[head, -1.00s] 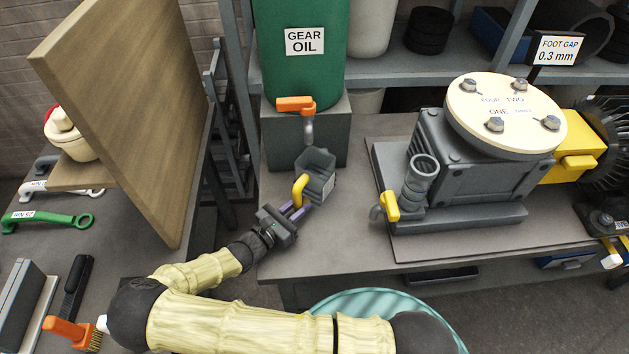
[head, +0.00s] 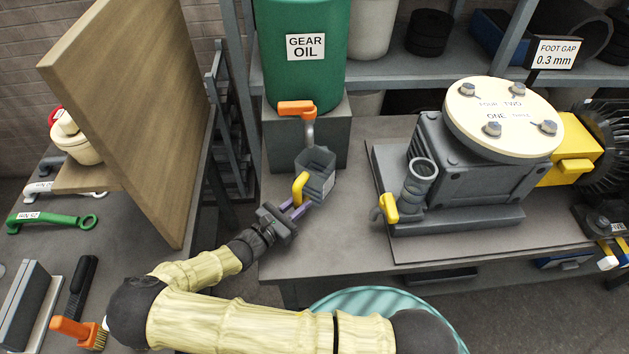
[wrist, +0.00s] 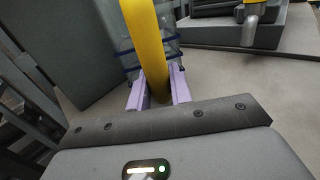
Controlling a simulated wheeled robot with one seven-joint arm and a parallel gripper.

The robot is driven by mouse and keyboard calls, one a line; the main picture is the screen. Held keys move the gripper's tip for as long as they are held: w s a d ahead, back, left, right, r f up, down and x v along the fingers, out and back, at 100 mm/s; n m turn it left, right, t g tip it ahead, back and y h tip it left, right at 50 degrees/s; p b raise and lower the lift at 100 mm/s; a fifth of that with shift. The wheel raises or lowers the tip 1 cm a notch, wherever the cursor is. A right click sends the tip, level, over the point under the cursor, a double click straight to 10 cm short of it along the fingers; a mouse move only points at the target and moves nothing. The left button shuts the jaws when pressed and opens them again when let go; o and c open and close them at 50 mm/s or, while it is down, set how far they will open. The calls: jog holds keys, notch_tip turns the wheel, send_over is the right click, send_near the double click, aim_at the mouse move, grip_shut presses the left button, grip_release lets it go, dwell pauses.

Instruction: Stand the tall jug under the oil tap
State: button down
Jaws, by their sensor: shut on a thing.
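The tall jug (head: 318,174) is grey and many-sided, with a yellow handle (head: 299,187) on its near side. My gripper (head: 296,207) is shut on this handle; the wrist view shows the yellow handle (wrist: 148,50) between the purple fingers (wrist: 155,90). The jug looks upright, its open top toward the tap. The oil tap (head: 309,128) is a grey spout with an orange lever (head: 296,108), below the green gear oil drum (head: 303,55). The jug's rim is close below and slightly right of the spout's end. Whether its base touches the bench is hard to tell.
A grey block (head: 331,128) bears the drum behind the jug. A gearbox (head: 465,165) with a cream lid and a yellow-levered drain (head: 388,208) stands to the right. A tall wooden board (head: 130,110) rises at left. Bare bench (head: 330,245) lies in front of the jug.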

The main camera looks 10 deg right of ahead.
aim_at(297, 195)
jog(key=shift+r+p, duration=2.15)
jog(key=shift+r, duration=0.45)
jog(key=shift+w+f, duration=0.1)
jog(key=shift+f+b, duration=0.35)
jog(key=shift+a+f+b, duration=0.75)
jog(key=shift+f+b, duration=0.05)
jog(key=shift+f, duration=0.3)
jog(key=shift+f, duration=0.15)
jog(key=shift+f, duration=0.35)
jog(key=shift+f+b, duration=0.1)
jog(key=shift+b, duration=0.2)
jog(key=shift+f+b, duration=0.3)
jog(key=shift+f, duration=0.3)
